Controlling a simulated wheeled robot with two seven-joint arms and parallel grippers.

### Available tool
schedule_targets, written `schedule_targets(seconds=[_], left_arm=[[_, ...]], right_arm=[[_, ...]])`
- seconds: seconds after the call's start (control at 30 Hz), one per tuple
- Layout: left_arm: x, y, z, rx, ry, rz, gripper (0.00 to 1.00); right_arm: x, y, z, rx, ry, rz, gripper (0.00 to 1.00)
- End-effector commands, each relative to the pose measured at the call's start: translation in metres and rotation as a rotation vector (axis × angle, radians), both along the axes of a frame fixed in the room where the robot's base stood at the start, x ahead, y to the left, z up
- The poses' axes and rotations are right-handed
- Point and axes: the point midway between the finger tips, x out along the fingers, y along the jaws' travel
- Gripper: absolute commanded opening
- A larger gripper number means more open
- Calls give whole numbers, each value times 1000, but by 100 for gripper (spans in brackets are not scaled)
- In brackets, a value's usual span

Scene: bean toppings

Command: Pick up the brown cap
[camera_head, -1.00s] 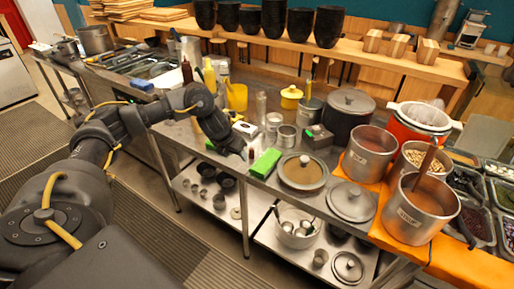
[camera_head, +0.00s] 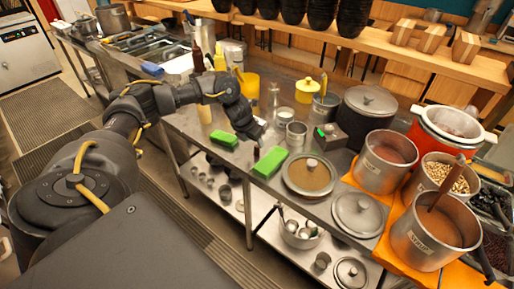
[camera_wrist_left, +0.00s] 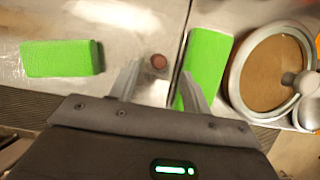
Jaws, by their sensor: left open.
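The small round brown cap (camera_wrist_left: 159,62) lies on the steel counter in the left wrist view, ahead of and between my fingertips. In the head view only a small spot of it (camera_head: 257,151) shows by the gripper tips. My left gripper (camera_head: 255,141) points down over the counter's front part, between two green blocks. In the left wrist view the gripper (camera_wrist_left: 158,76) has its fingers apart with nothing held, and the right finger overlaps a green block. My right gripper is not in view.
One green block (camera_wrist_left: 62,58) is left of the cap and another (camera_wrist_left: 207,62) is close on its right. The counter's front edge is near.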

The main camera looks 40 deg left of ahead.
Motion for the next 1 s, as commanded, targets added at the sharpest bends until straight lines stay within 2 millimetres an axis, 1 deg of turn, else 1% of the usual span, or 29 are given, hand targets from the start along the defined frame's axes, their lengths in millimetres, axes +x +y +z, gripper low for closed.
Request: schedule_targets(seconds=[0.1, 0.23, 0.33, 0.43, 0.5, 0.6, 0.7, 0.87, 0.93, 1.0], left_arm=[[1, 1, -5, 1, 0, 3, 48], [2, 2, -7, 1, 1, 3, 48], [5, 1, -16, 0, 3, 4, 48], [11, 0, -30, 1, 3, 5, 48], [15, 0, -41, 0, 2, 4, 48], [19, 0, -50, 1, 1, 4, 48], [20, 0, -53, 1, 0, 3, 48], [20, 1, -54, 1, -1, 3, 48], [20, 1, -54, 1, -1, 3, 42], [20, 1, -54, 1, -1, 3, 32]], right_arm=[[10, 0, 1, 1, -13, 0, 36], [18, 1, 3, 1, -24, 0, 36], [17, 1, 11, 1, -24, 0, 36], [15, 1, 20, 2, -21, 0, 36], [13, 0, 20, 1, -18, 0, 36], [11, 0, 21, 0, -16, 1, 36], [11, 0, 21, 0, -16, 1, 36], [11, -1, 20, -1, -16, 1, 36], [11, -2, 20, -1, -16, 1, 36], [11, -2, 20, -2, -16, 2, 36]])
